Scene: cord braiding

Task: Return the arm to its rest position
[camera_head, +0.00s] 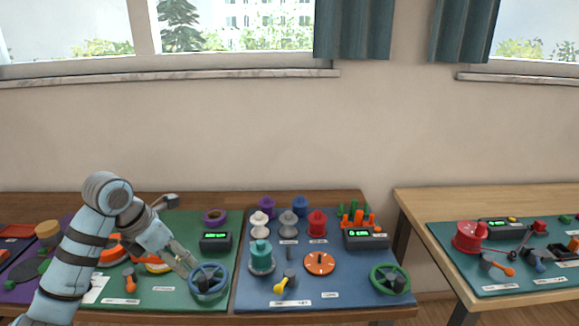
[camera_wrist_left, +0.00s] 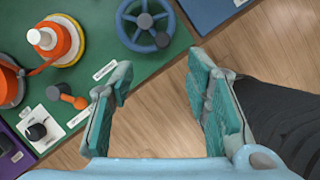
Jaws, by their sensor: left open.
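My left arm (camera_head: 84,240) comes in from the lower left and bends over at its elbow. My left gripper (camera_head: 186,264) points down and right, close to the blue handwheel (camera_head: 208,292) in the picture. In the left wrist view the teal-padded fingers of the left gripper (camera_wrist_left: 160,82) are spread, with nothing between them. Wooden floor and the edge of the green mat (camera_wrist_left: 112,48) show beyond the gap. The blue handwheel (camera_wrist_left: 127,30) lies past the fingertips, apart from them. My right gripper is in neither view.
The orange lever (camera_wrist_left: 66,96) and an orange spool with a white top (camera_wrist_left: 58,44) stand on the green mat. A blue mat (camera_head: 345,292) to the right holds several spools, a dial and a green handwheel (camera_head: 390,279). Another table (camera_head: 412,205) stands farther right, across a gap.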

